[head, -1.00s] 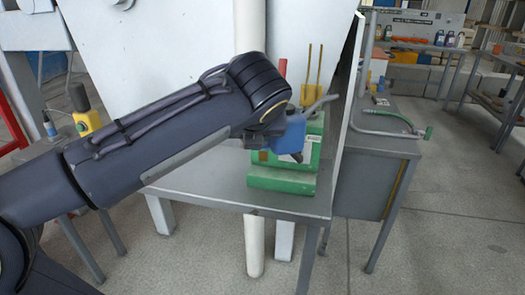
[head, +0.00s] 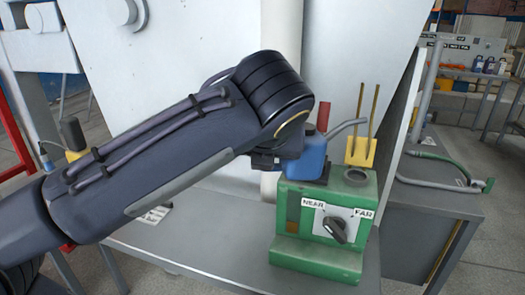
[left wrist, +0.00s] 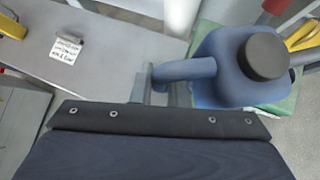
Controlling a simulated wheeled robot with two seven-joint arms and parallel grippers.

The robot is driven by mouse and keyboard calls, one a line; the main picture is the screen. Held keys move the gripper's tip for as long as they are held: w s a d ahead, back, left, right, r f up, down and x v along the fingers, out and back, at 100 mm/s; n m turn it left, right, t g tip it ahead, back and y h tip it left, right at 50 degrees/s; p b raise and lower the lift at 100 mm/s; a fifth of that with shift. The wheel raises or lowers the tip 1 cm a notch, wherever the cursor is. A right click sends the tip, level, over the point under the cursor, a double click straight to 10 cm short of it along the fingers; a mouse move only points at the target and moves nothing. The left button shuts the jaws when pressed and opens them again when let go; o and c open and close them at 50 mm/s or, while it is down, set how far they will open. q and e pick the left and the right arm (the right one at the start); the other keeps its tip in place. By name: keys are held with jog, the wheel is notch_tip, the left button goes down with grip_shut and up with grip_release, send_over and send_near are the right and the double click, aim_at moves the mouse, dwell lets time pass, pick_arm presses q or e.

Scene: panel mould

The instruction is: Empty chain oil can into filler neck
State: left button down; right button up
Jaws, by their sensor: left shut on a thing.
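The blue can (head: 309,160) has a grey spout (head: 347,126) reaching up to the right. In the left wrist view the can's body (left wrist: 222,80) shows a black cap (left wrist: 263,55) and a side handle (left wrist: 185,72). My left gripper (head: 278,160) is shut on the can's handle; its fingers show in the left wrist view (left wrist: 160,88). The can looks roughly upright at the top left of the green unit (head: 318,255); I cannot tell whether it touches. A round dark opening, seemingly the filler neck (head: 356,176), is on the unit's top right. My right gripper is not in view.
The unit's front has a NEAR/FAR knob (head: 337,229). Yellow prongs (head: 361,150) and a red upright piece (head: 323,116) stand behind. A large white panel (head: 350,60) rises behind the grey table (head: 190,240). A paper note (left wrist: 67,47) lies on the table.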

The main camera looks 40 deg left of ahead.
pick_arm(q)
jog(key=r+g+y+p, duration=0.1)
jog(key=r+p, duration=0.2)
jog(key=r+m+g+y+p, duration=0.1)
jog(key=r+p, duration=0.2)
jog(key=r+m+g+y+p, duration=0.1)
jog(key=r+p, duration=0.2)
jog(key=shift+s+a+p, duration=0.15)
jog(key=shift+a+p, duration=0.1)
jog(key=shift+p, duration=0.05)
jog(key=w+d+r+y+p, duration=0.1)
jog(key=p, duration=0.3)
jog(key=w+d+r+m+g+y+p, duration=0.1)
jog(key=p, duration=0.3)
jog(key=d+r+m+g+y+p, duration=0.1)
jog(key=r+p, duration=0.1)
jog(key=p, duration=0.3)
jog(key=shift+w, duration=0.4)
jog(key=shift+w+d+m+y, duration=0.2)
jog(key=shift+w+m+y, duration=0.1)
jog(key=shift+y, duration=0.1)
jog(key=shift+d+r+g+y, duration=0.1)
jog(key=shift+r+g+y, duration=0.2)
jog(key=shift+r, duration=0.05)
dwell(4.3)
